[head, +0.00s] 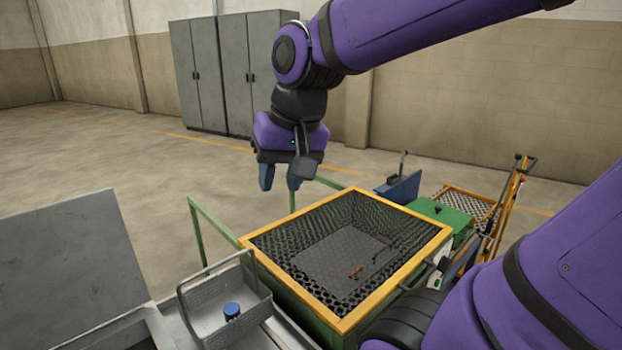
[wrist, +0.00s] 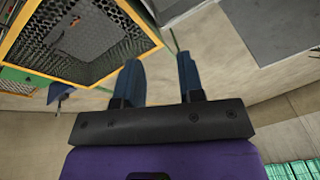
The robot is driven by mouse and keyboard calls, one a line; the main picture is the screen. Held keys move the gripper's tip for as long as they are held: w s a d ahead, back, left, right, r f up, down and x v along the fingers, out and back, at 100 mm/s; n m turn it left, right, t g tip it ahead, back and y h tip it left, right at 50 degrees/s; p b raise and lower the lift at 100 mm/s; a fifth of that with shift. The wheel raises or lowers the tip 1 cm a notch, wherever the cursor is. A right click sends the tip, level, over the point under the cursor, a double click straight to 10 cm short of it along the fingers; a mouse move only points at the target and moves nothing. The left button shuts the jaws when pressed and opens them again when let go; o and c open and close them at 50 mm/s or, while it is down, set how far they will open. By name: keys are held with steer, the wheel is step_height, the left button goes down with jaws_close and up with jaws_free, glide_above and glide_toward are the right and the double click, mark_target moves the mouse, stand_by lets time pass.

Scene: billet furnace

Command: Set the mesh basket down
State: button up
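The mesh basket (head: 205,307), a grey perforated metal basket with a raised handle, sits upright on a grey surface at the lower left of the head view. A short blue cylindrical thing (head: 232,311) is in it. My gripper (head: 280,178) is in the air above and behind the basket, well apart from it. In the wrist view, my gripper's two blue fingers (wrist: 160,82) are spread with nothing between them. I cannot make out the basket in the wrist view.
A large yellow-framed mesh bin (head: 392,290) stands right of the basket, with small brown and dark pieces inside. A green rail (head: 196,236) runs behind. A grey panel (head: 70,275) rises at left. An orange trolley (head: 505,205) stands right; grey cabinets (head: 222,75) stand far back.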

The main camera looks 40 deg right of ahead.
steer(key=s+n, duration=0.1)
steer(key=s, duration=0.1)
steer(key=s+n+t, duration=0.1)
steer(key=s, duration=0.1)
steer(key=s+d+r+n+t+h, duration=0.1)
steer(key=n, duration=0.1)
steer(key=shift+s, duration=0.4)
stand_by(0.8)
